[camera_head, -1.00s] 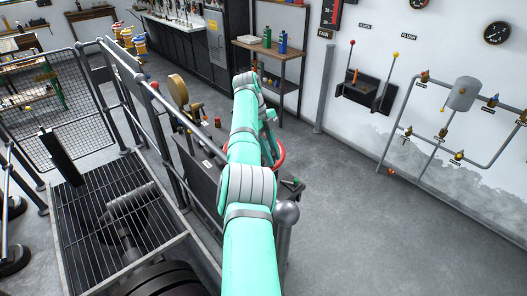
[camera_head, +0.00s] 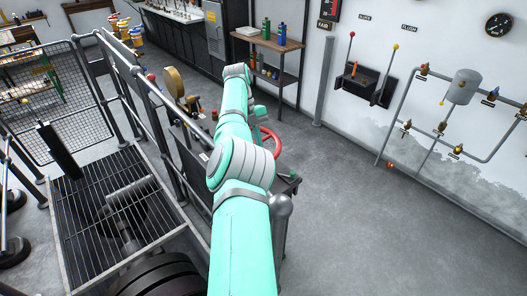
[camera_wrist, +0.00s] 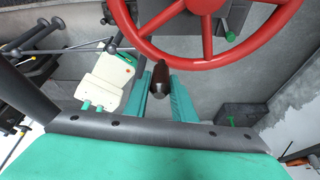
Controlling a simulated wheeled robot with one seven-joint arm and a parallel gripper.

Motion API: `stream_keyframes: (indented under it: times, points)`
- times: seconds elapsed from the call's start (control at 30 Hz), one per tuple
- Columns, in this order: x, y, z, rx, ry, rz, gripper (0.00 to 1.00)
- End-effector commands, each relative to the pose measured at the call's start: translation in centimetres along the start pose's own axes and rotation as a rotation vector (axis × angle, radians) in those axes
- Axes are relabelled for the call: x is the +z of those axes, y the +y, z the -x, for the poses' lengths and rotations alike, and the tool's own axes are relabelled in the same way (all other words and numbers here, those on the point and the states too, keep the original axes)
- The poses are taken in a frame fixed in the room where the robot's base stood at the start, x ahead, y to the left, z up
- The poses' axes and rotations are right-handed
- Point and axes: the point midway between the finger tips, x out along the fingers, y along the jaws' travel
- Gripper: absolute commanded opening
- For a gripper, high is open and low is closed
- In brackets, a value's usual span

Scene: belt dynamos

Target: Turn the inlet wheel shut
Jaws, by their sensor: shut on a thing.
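The red inlet wheel (camera_head: 272,138) is partly hidden behind my arm in the head view. In the wrist view the red wheel (camera_wrist: 208,55) fills the upper part, with its rim and several spokes showing. A dark handle (camera_wrist: 160,77) sticks out from its rim toward the camera. My gripper (camera_wrist: 160,84) has its two teal fingers on either side of this handle and is shut on it. The fingers are hidden in the head view. Where the wheel stands in its turn cannot be told.
A railing (camera_head: 140,80) and a floor grating (camera_head: 90,215) lie left of my arm. A shelf (camera_head: 268,42) stands behind. A black lever box (camera_head: 361,82) and pipes with a grey tank (camera_head: 463,87) are on the right wall. The floor between is clear.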

Motion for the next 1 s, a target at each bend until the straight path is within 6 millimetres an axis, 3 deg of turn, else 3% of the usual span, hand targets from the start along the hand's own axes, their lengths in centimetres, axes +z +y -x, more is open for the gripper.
stream_keyframes:
  times: [0.37,0.4,0.47,0.77,1.0]
  points:
    - [0.1,0.6,-0.1,0.005,0.010,0.004,0.00]
    - [0.0,0.6,-0.1,0.005,0.010,0.004,0.30]
    - [0.1,0.6,-0.1,0.005,0.009,0.004,0.42]
    - [0.0,0.2,-0.1,0.003,0.005,0.001,0.42]
    - [-1.0,-2.4,-0.5,-0.012,0.005,0.032,0.42]
